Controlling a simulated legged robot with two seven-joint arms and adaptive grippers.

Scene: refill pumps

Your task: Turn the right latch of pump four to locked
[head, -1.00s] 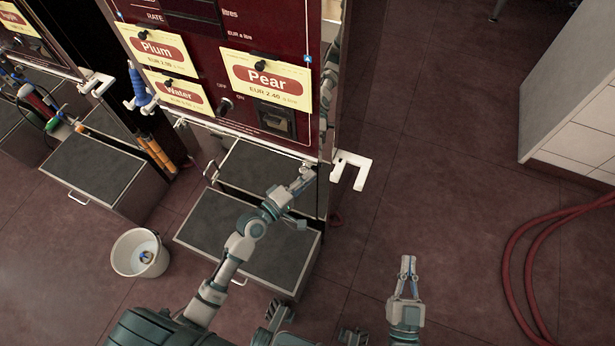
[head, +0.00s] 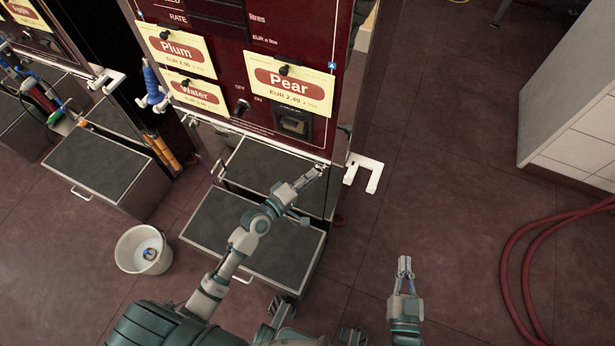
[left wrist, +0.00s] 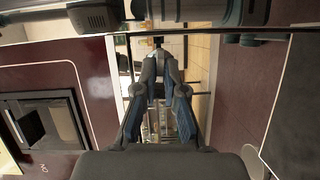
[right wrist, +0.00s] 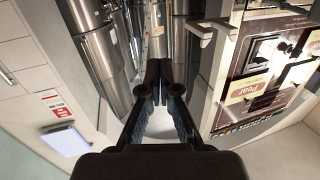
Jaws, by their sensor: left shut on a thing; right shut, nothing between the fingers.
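The pump (head: 222,125) has a dark red front panel with Plum, Water and Pear cards; no pump number is readable. My left gripper (head: 319,171) is at the panel's lower right edge, under the Pear card (head: 290,85). In the left wrist view its fingers (left wrist: 158,62) are closed together at a small dark piece (left wrist: 158,41) in front of a pale frame strip. This looks like the right latch, mostly hidden by the fingertips; its turn cannot be made out. My right gripper (head: 404,264) is shut and empty over open floor, away from the pump.
A white bracket (head: 364,172) sticks out right of the pump's lower corner. Dark-topped boxes (head: 250,240) stand below the panel, under my left arm. A white bucket (head: 143,262) is at left. A red hose (head: 535,245) and a white cabinet (head: 575,110) are at right.

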